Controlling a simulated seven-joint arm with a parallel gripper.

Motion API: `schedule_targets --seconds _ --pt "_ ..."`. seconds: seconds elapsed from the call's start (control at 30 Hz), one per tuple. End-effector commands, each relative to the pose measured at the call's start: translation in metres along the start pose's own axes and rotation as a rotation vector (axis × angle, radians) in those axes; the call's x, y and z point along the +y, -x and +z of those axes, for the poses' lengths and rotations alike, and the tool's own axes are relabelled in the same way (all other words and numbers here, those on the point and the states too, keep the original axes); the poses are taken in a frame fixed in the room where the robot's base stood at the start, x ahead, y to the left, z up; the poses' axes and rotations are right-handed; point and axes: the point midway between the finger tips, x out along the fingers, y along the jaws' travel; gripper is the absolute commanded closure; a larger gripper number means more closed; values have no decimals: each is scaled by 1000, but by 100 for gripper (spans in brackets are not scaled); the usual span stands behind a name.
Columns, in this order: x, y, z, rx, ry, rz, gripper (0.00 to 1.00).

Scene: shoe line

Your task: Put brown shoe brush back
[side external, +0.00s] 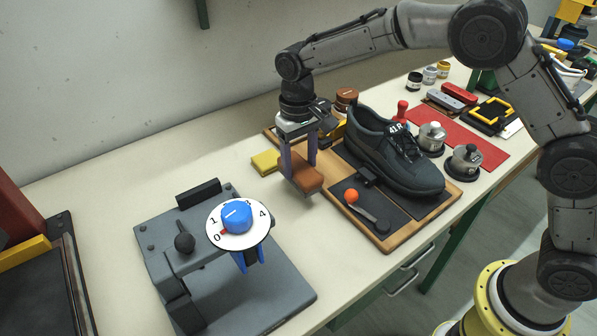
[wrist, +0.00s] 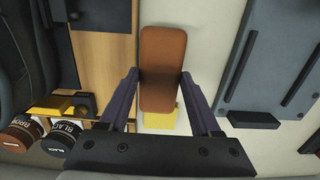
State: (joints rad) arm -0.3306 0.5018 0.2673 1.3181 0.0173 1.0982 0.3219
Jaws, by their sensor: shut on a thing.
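The brown shoe brush (side external: 305,180) is a rounded brown block between the two purple fingers of my gripper (side external: 298,170). My gripper is shut on it, over the bench just left of the wooden shoe board (side external: 383,246). In the wrist view the brush (wrist: 163,50) lies lengthwise between the fingertips (wrist: 160,74). I cannot tell whether its underside touches the bench. A yellow block (side external: 264,162) lies on the bench to its left; in the wrist view it shows partly behind the brush (wrist: 168,121).
A dark shoe (side external: 400,155) stands on the wooden board, beside an orange-knobbed tool (side external: 352,196). A grey machine with a blue dial (side external: 237,216) stands front left. Bare bench lies between machine and board.

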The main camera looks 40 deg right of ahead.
Motion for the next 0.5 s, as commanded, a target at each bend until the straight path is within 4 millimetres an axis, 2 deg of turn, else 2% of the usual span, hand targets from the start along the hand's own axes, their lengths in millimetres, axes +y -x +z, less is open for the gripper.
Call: schedule_targets --seconds 0.27,0.5 --pt "-1 -32 -5 -2 0 1 80" --pt "-1 -35 -5 0 0 0 80"
